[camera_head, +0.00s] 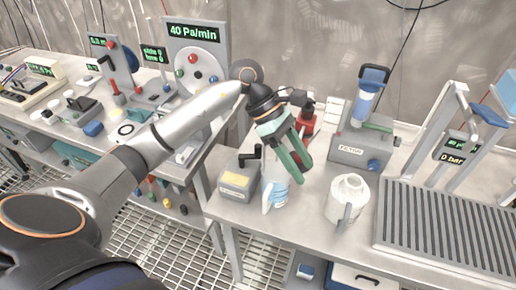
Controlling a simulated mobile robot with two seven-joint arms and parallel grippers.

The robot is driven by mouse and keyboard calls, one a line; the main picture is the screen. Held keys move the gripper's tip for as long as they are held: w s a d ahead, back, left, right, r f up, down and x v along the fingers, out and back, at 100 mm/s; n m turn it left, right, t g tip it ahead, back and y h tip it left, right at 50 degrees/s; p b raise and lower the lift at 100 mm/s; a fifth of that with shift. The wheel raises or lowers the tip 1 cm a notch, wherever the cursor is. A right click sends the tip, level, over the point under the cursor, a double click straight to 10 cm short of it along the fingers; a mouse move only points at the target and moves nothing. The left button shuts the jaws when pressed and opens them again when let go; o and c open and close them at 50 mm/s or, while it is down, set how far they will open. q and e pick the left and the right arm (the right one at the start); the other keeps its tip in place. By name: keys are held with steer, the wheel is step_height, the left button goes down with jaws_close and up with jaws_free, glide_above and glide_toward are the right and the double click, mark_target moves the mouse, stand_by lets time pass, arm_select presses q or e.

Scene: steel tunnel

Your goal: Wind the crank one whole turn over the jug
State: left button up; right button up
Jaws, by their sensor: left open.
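A grey box with a yellow label (238,182) stands at the left end of the right-hand table, with a small black crank handle (256,152) at its top. A clear jug with a white handle and bluish contents (276,192) stands just right of the box; its upper part is hidden behind my gripper. My left gripper (301,172) has green fingers, open and seemingly empty, pointing down above and right of the jug and right of the crank. Whether it touches the jug I cannot tell. My right gripper is not in view.
A white pot with a handle (348,203) stands right of the jug. Behind are a red bottle (305,116) and a grey filter unit (358,143). A ribbed grey tray (450,225) fills the table's right. A cluttered table with gauges lies left, beyond a gap.

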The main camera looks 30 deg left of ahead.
arm_select(q)
steer(key=s+a+f+n+t+h+b, duration=0.1)
steer(key=a+n+t+h, duration=0.1)
steer(key=t, duration=0.1)
steer(key=s+a+f+n+t+h+b, duration=0.1)
steer(key=a+n+t+h, duration=0.1)
steer(key=t, duration=0.2)
steer(key=s+a+f+n+t+h+b, duration=0.1)
steer(key=s+a+n+t+h, duration=0.1)
steer(key=t, duration=0.1)
steer(key=shift+a+f+t, duration=0.2)
steer(key=shift+a+t, duration=0.2)
steer(key=n+t+y+b, duration=0.1)
steer(key=n+t+y, duration=0.4)
steer(key=y, duration=0.1)
glide_toward(258, 145)
steer(key=x, duration=0.2)
steer(key=p+x, duration=0.1)
steer(key=x, duration=0.2)
steer(key=p+x, duration=0.1)
steer(key=x, duration=0.2)
steer(key=shift+d+f, duration=0.15)
steer(key=shift+f, duration=0.2)
steer(key=shift+x, duration=0.95)
steer(key=shift+f, duration=0.1)
steer(key=shift+c, duration=0.2)
